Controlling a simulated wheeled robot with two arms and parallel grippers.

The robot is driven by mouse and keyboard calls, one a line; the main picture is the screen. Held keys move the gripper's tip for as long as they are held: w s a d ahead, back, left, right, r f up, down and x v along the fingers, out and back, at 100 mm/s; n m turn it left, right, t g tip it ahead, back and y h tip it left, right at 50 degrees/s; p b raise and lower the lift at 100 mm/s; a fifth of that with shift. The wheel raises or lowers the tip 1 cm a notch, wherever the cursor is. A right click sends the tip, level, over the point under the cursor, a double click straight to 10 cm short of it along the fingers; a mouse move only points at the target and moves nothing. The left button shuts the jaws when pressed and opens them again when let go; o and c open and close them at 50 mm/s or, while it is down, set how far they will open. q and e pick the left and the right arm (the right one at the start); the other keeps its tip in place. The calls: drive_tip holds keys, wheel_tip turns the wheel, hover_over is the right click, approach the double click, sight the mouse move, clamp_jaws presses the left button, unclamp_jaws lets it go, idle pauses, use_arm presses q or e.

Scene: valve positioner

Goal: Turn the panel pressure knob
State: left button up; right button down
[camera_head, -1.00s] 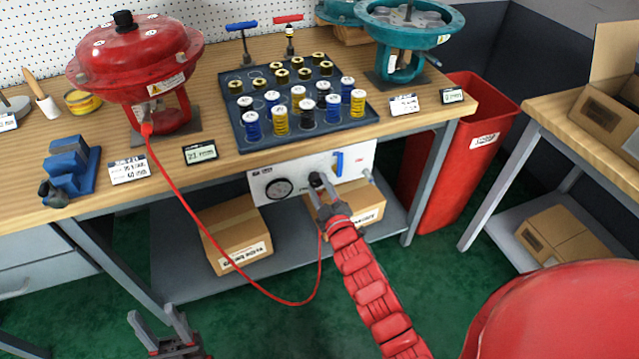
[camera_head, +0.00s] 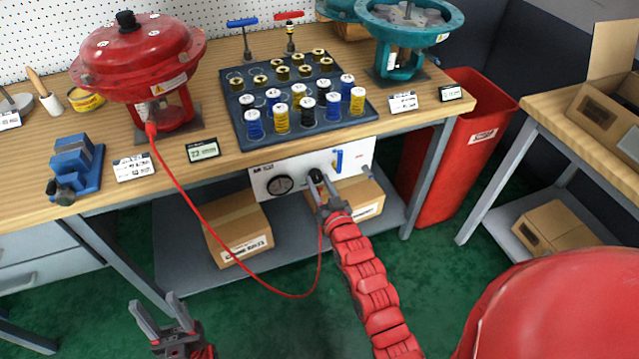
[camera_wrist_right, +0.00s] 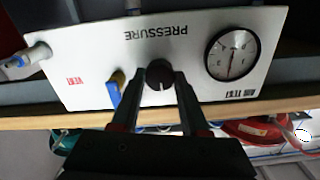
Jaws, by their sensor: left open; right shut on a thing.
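The white pressure panel (camera_head: 262,184) hangs under the front edge of the workbench. Its black knob (camera_head: 317,176) sits right of the round gauge (camera_head: 280,185) and left of a blue lever (camera_head: 337,162). My right gripper (camera_head: 324,191) is shut on the knob. The right wrist view shows the knob (camera_wrist_right: 160,75) between the fingertips (camera_wrist_right: 167,86), with the gauge (camera_wrist_right: 233,53) and the word PRESSURE on the panel (camera_wrist_right: 90,55). The gauge needle shows, but its reading is too small to tell. My left gripper (camera_head: 158,312) is open and empty, low above the floor.
A red hose (camera_head: 215,237) loops from the red actuator (camera_head: 140,62) to near the panel. A small display (camera_head: 203,149) stands at the bench edge. Cardboard boxes (camera_head: 240,233) sit on the shelf below. A red bin (camera_head: 425,190) stands at the right.

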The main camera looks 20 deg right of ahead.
drive_tip(key=m+b, duration=0.2)
drive_tip(key=m, duration=0.4)
drive_tip(key=shift+f, duration=0.2)
drive_tip(key=shift+r+m+b, duration=0.1)
drive_tip(key=shift+m+b, duration=0.75)
drive_tip(key=shift+m, duration=0.95)
drive_tip(key=shift+c, duration=2)
unclamp_jaws()
drive_tip(key=shift+r, duration=0.1)
drive_tip(key=s, duration=1.2)
drive_tip(key=shift+d+b, duration=0.15)
drive_tip(key=shift+b, duration=0.2)
